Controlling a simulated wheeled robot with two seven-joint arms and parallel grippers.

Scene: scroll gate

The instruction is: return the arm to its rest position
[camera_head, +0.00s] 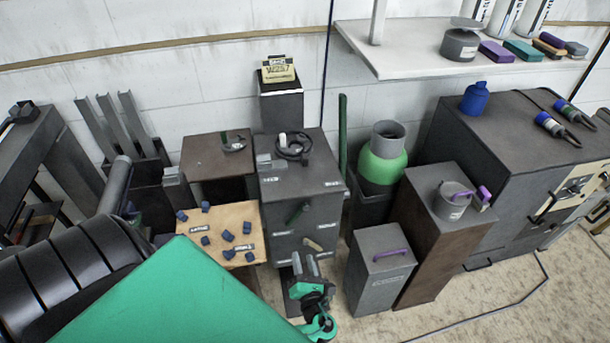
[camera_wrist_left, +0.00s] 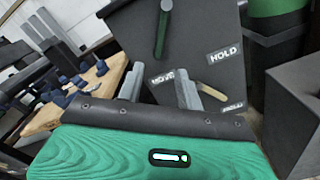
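My left gripper (camera_head: 305,264) is low in front of the dark grey cabinet (camera_head: 285,184) in the head view. In the left wrist view its two grey fingers (camera_wrist_left: 159,90) stand apart with nothing between them. The cabinet front (camera_wrist_left: 195,30) carries a green lever (camera_head: 297,214) and a tan lever (camera_head: 312,244). In the wrist view the tan lever (camera_wrist_left: 212,92) shows just right of the fingers, between HOLD labels; a MOVE label is partly hidden by a finger. I cannot tell whether a finger touches the cabinet. My right gripper is not in view.
A wooden board (camera_head: 234,222) with several blue pieces is left of the cabinet. A grey box with a purple handle (camera_head: 380,272) and a brown pedestal (camera_head: 445,230) stand to the right.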

